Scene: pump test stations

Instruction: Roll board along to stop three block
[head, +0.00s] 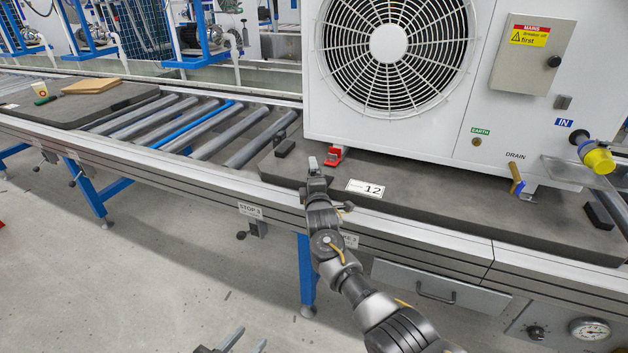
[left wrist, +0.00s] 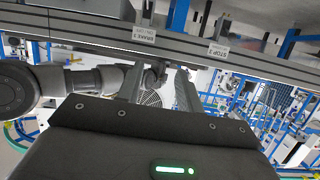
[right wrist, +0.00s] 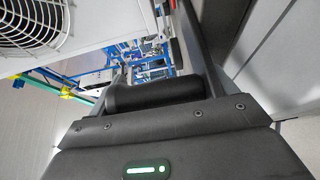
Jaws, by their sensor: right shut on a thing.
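The dark board (head: 430,190) with a white "12" label (head: 366,188) lies on the roller line and bears the big white fan unit (head: 480,130). The "STOP 3" plate (head: 250,210) is on the line's front rail, left of my right arm, and shows in the left wrist view (left wrist: 218,50). My right gripper (head: 318,180) is at the board's front left part. The right wrist view shows it shut on a dark rounded bar (right wrist: 155,93); which part of the board this is, I cannot tell. My left gripper (head: 235,342) is open and empty, low in front of the line.
Bare rollers (head: 200,120) lie left of the board. Another dark board (head: 80,103) with a cup and a brown plate stands at the far left. A "BRAKE 3" plate (left wrist: 144,34) is on the rail. A drawer (head: 440,290) and a gauge (head: 589,328) are at lower right.

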